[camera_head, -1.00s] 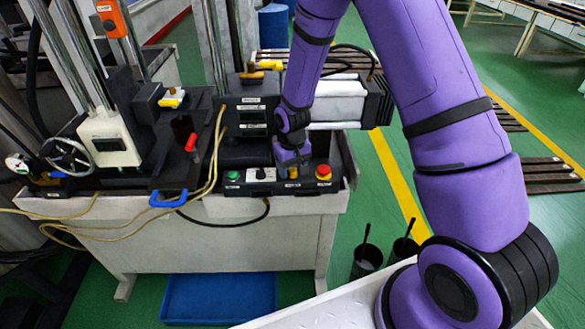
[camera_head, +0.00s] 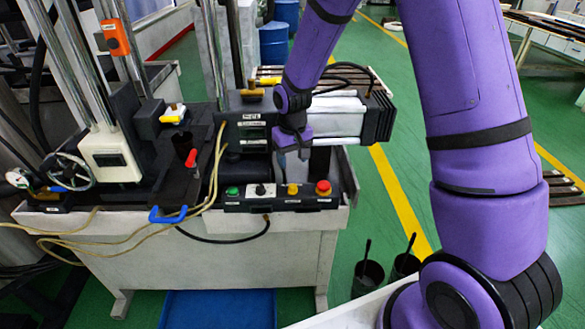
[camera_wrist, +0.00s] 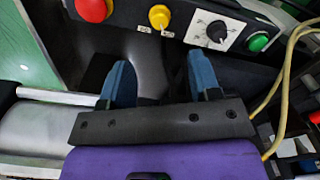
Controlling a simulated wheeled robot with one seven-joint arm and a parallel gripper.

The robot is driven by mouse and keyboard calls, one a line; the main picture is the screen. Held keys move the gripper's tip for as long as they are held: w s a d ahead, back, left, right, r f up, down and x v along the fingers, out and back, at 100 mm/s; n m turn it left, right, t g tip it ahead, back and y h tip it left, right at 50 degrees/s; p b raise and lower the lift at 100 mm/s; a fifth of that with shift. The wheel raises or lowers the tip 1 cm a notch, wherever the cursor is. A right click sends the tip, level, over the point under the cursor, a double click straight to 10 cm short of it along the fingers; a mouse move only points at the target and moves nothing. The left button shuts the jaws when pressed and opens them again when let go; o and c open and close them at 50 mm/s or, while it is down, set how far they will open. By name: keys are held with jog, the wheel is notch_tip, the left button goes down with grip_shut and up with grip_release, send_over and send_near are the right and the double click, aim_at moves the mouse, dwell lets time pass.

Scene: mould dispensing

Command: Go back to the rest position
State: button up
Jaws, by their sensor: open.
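My gripper (camera_head: 293,150) hangs at the end of my purple arm, above and behind the control box (camera_head: 250,203) at the front of the machine bench. In the wrist view my gripper (camera_wrist: 157,78) has two blue fingers standing well apart, with nothing between them. The control box carries a green button (camera_head: 232,191), a dark selector knob (camera_head: 260,189), a yellow button (camera_head: 292,189) and a red button (camera_head: 323,187). In the wrist view the red button (camera_wrist: 92,8), yellow button (camera_wrist: 159,15), knob (camera_wrist: 217,31) and green button (camera_wrist: 258,41) lie beyond the fingers, which are apart from them.
The machine block with a white cylinder (camera_head: 350,117) stands close to my gripper. A yellow hose (camera_head: 215,165) hangs left of the control box. A handwheel (camera_head: 68,172) is at the left. Two dark pots (camera_head: 368,277) and a blue tray (camera_head: 218,308) are on the floor.

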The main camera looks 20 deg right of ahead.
jog(key=shift+r, duration=0.35)
jog(key=s+d+r+t, duration=0.15)
jog(key=s+r, duration=0.35)
jog(key=r, duration=0.5)
jog(key=s+d+r+t, duration=0.1)
jog(key=s+d+r, duration=0.2)
jog(key=s+r, duration=0.5)
jog(key=s+d+r+t, duration=0.1)
jog(key=s+r, duration=0.4)
jog(key=s, duration=0.3)
jog(key=s+d+r+m+t, duration=0.1)
jog(key=s+r, duration=0.5)
jog(key=s, duration=0.2)
jog(key=shift+s+d+t, duration=0.25)
jog(key=shift+t, duration=0.1)
jog(key=shift+r, duration=0.1)
